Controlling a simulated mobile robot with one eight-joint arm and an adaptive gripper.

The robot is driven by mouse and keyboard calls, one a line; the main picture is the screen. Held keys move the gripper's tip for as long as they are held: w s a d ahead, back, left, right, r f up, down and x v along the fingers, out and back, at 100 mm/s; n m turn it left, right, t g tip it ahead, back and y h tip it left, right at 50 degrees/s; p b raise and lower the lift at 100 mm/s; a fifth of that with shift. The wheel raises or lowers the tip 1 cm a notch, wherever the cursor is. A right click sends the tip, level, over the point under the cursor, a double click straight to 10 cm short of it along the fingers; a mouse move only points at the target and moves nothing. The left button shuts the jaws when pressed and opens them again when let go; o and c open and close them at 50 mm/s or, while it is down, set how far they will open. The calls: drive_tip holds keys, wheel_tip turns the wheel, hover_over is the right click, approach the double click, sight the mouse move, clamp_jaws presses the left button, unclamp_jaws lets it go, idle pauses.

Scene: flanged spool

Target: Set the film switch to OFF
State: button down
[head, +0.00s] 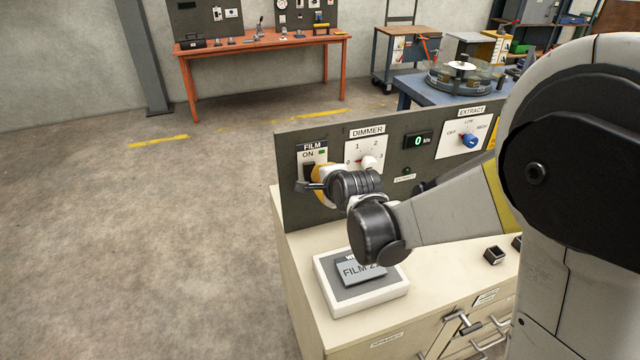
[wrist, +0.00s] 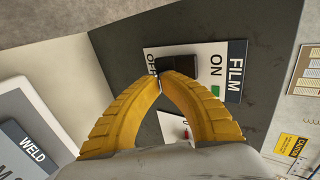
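The film switch is a black rocker or lever on a white plate (wrist: 205,85) headed FILM, on the upright grey panel. In the head view, the film plate (head: 312,155) is at the panel's left end. My gripper (wrist: 163,77) has yellow fingers whose tips meet at the switch's near edge by OFF, touching or very close. In the head view, my gripper (head: 316,187) hides the plate's lower part.
The panel also carries a DIMMER dial (head: 367,162), a display (head: 418,141) and a blue EXTRACT knob (head: 469,140). Open floor lies left.

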drive_tip(key=shift+f, duration=0.1)
drive_tip(key=shift+w+a+f, duration=0.15)
drive_tip(key=shift+w+f, duration=0.05)
drive_tip(key=shift+w, duration=0.2)
drive_tip(key=shift+r, duration=0.1)
drive_tip(key=shift+r+p, duration=0.3)
drive_tip(key=shift+r, duration=0.4)
